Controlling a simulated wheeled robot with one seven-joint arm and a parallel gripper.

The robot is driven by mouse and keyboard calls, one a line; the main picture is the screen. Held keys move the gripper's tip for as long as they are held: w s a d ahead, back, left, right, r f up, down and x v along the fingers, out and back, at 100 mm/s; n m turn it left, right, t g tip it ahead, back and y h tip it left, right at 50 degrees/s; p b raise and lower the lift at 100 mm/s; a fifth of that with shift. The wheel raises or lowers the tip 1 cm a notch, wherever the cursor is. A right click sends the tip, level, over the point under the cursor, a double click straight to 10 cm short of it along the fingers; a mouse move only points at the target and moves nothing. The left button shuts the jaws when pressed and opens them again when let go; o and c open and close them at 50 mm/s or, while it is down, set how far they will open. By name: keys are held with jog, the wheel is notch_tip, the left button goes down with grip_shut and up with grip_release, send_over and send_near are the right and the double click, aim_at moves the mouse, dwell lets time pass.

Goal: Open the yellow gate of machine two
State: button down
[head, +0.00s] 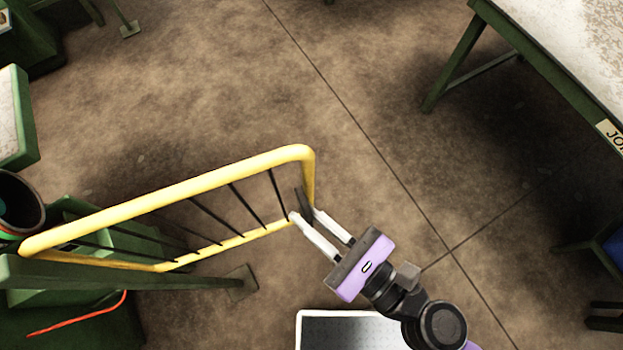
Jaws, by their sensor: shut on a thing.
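The yellow gate (190,190) is a tubular frame with several thin dark bars. It stands out over the floor from the green machine (70,318) at the left. My gripper (303,214) is at the gate's free right end, with its two pale fingers shut on the gate near the lower right corner. One finger lies in front of the gate's end and the other partly behind it. The exact spot of contact is partly hidden by the fingers. No number shows on the machine.
A green-legged table (575,70) with a pale top stands at the upper right. A dark round container (18,205) and a red cable (75,315) are at the left. A white-edged panel (345,316) is at the bottom. The brown floor between is clear.

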jog(key=shift+s+a+f, duration=0.1)
jog(key=c, duration=1.5)
grip_release()
jog(key=shift+o, duration=0.2)
jog(key=b+v, duration=0.4)
jog(key=v, duration=0.3)
jog(key=shift+s+d, duration=0.2)
jog(key=shift+d, duration=0.1)
